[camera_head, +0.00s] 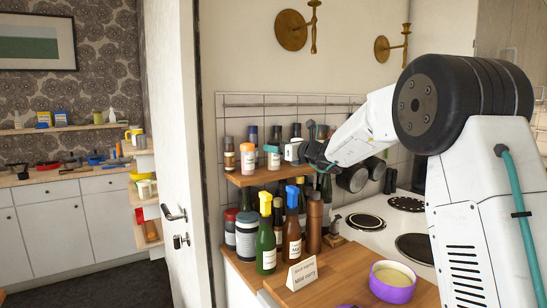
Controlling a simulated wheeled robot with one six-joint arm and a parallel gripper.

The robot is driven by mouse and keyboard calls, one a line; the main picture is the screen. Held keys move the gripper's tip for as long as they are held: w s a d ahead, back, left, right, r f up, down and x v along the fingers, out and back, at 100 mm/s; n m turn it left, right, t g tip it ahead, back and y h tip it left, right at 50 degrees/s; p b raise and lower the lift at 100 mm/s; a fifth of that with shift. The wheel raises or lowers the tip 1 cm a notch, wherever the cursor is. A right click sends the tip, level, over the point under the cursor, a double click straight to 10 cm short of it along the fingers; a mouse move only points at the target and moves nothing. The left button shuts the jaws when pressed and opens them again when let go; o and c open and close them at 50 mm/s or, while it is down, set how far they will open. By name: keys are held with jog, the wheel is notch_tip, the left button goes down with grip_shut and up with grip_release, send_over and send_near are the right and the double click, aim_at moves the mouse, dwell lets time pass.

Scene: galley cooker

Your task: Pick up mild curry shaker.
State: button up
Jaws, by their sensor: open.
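A small wooden shelf (262,176) on the tiled wall holds several shakers and jars. At its front stand a dark jar (229,155), a white shaker with an orange lid (248,160) and a white shaker with a teal lid (272,157). Their labels are too small to read, so I cannot tell which is the mild curry shaker. My gripper (298,152) is at the right part of the shelf, just right of the teal-lidded shaker. It is open, and no held thing shows in it. Whether it touches anything is unclear. My arm hides part of the wall behind.
Below the shelf, several bottles, including a green one (266,245), crowd the wooden counter. A card reading "Mild curry" (302,273) and a purple bowl (393,283) stand in front. Cooker plates (415,247) lie right. An open white door (175,150) stands left.

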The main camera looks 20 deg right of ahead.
aim_at(274, 141)
jog(key=shift+x, duration=1.25)
jog(key=c, duration=1.1)
jog(key=shift+r, duration=0.15)
jog(key=shift+r, duration=0.25)
notch_tip(274, 141, up, 3)
jog(key=shift+f, duration=0.1)
jog(key=s+d, duration=0.2)
jog(key=s, duration=0.5)
jog(key=s+d+r, duration=0.1)
jog(key=s, duration=0.7)
jog(key=shift+s+d+r, duration=0.25)
jog(key=shift+s+d, duration=0.05)
jog(key=shift+d, duration=0.1)
